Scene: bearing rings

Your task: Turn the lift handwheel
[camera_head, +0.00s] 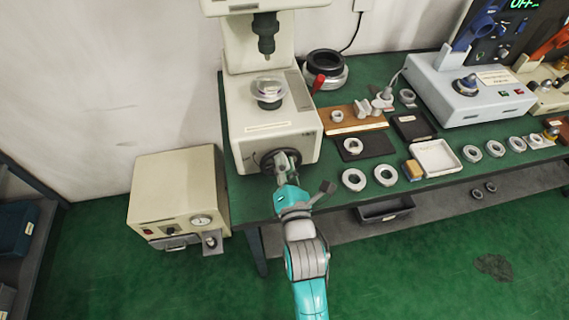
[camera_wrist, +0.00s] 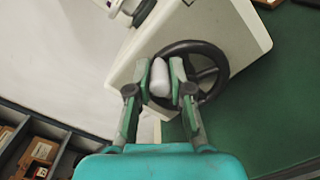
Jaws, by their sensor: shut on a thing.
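The lift handwheel is a black spoked wheel (camera_wrist: 212,62) on the front of the cream press machine. It also shows in the head view (camera_head: 268,160), partly covered by my gripper. A pale grey handle knob (camera_wrist: 160,80) stands out from the wheel's rim at its left side in the wrist view. My gripper (camera_wrist: 160,88) is shut on this knob, with one green-padded finger on each side of it. In the head view my gripper (camera_head: 284,165) reaches the wheel from the front. The fingers hide part of the wheel's rim there.
The cream machine (camera_head: 247,130) stands on the green bench. Bearing rings (camera_head: 354,179), a white tray (camera_head: 437,157) and dark mats lie to its right. A cream box with a gauge (camera_head: 180,190) stands at lower left. The floor in front is mostly clear.

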